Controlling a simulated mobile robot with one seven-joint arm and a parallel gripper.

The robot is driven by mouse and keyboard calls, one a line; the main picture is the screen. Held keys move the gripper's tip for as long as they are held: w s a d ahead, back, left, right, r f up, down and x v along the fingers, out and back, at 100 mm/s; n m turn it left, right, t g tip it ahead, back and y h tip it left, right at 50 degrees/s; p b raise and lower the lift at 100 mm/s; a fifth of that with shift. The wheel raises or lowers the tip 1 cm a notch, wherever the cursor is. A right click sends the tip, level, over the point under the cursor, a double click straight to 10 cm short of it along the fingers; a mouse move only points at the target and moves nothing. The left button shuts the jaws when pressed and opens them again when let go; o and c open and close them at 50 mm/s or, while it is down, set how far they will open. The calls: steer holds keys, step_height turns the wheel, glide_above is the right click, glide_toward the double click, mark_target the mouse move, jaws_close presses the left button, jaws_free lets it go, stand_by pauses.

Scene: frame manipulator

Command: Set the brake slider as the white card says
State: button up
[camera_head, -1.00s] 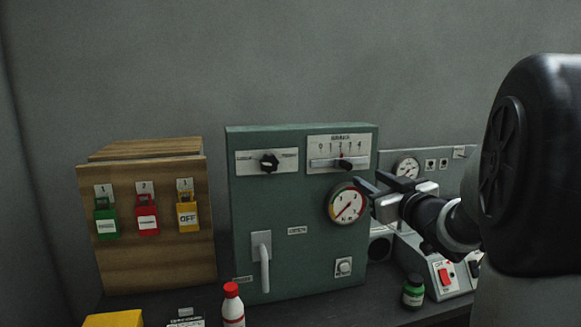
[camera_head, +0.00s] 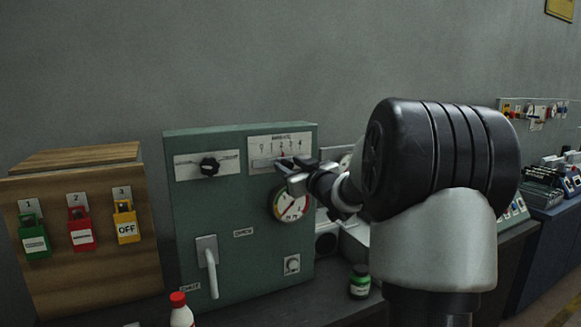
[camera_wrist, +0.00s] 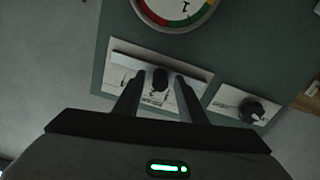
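The slider plate (camera_head: 258,149) is at the top right of the green cabinet front, with a row of numerals above its slot. A small red mark (camera_head: 282,155) shows near the middle of the scale. My gripper (camera_head: 291,168) is in front of the plate's lower edge and hides the slider knob there. In the wrist view, the plate (camera_wrist: 117,79) appears upside down. The dark knob (camera_wrist: 160,79) stands between my two spread fingers (camera_wrist: 157,88), with gaps on both sides. The white card cannot be made out in the current views.
A round gauge (camera_head: 291,207) is just below my gripper, partly covered by it. A rotary knob (camera_head: 209,167) is left of the plate, and a lever handle (camera_head: 211,270) is lower down. A wooden box (camera_head: 90,283) with padlocks stands left. Bottles (camera_head: 181,312) (camera_head: 360,282) stand on the bench.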

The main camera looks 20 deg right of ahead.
jaws_close()
steer(key=a+b, duration=0.3)
steer(key=a, duration=0.3)
steer(key=shift+s+a+f, duration=0.1)
steer(key=shift+a, duration=0.15)
jaws_free()
steer(key=shift+a, duration=0.15)
steer(key=shift+s, duration=0.1)
